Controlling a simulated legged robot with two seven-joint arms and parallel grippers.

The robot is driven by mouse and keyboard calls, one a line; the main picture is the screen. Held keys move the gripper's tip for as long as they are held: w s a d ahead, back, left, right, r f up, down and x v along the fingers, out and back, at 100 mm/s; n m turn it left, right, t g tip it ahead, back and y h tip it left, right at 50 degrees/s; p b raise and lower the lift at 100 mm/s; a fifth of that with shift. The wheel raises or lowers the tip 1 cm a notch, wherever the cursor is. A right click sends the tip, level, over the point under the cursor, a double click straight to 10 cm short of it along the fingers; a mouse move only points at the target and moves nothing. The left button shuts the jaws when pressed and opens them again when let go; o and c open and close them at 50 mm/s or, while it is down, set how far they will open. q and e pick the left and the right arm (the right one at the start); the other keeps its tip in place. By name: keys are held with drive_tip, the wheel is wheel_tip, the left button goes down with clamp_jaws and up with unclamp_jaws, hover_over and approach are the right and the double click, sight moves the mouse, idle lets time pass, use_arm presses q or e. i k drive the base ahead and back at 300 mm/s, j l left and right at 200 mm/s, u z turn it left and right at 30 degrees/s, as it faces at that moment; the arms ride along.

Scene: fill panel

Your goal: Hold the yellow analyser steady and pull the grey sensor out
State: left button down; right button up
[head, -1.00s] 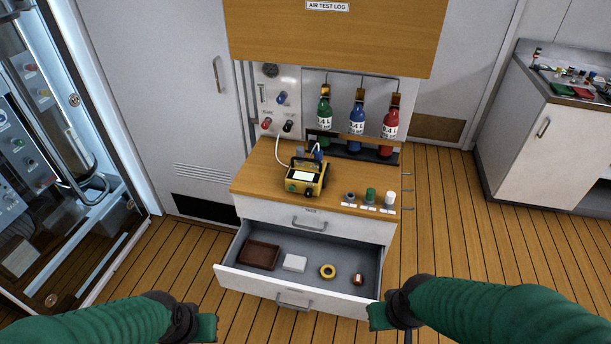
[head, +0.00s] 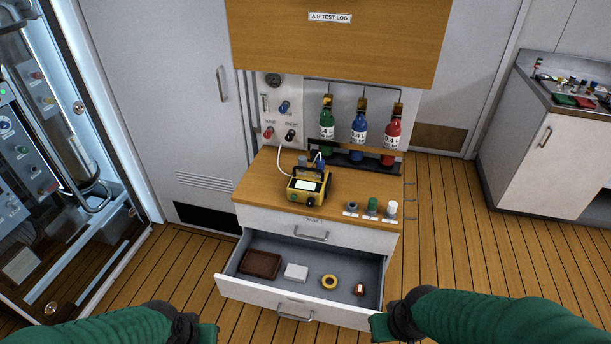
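The yellow analyser (head: 308,187) stands upright on the wooden top of the cabinet, with a dark handle and a pale screen. A small grey cylinder (head: 302,160) and a blue one (head: 319,160) show just behind it; I cannot tell whether they are plugged into it. Another small grey piece (head: 352,207) stands at the front right of the top. My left gripper (head: 207,331) and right gripper (head: 379,326) are low in the head view, in front of the cabinet and well apart from the analyser. Their fingers are mostly hidden, and neither visibly holds anything.
An open drawer (head: 345,265) juts out below the top, holding a brown tray, a white box, a yellow ring and a small red-brown item. A green piece (head: 372,205) and a white piece (head: 391,208) stand at the top's front right. Gas bottles (head: 358,127) hang behind.

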sight(302, 159)
drive_tip(key=i+l, duration=0.2)
drive_tip(key=i, duration=0.2)
drive_tip(key=i+l, duration=0.15)
drive_tip(key=i, duration=0.25)
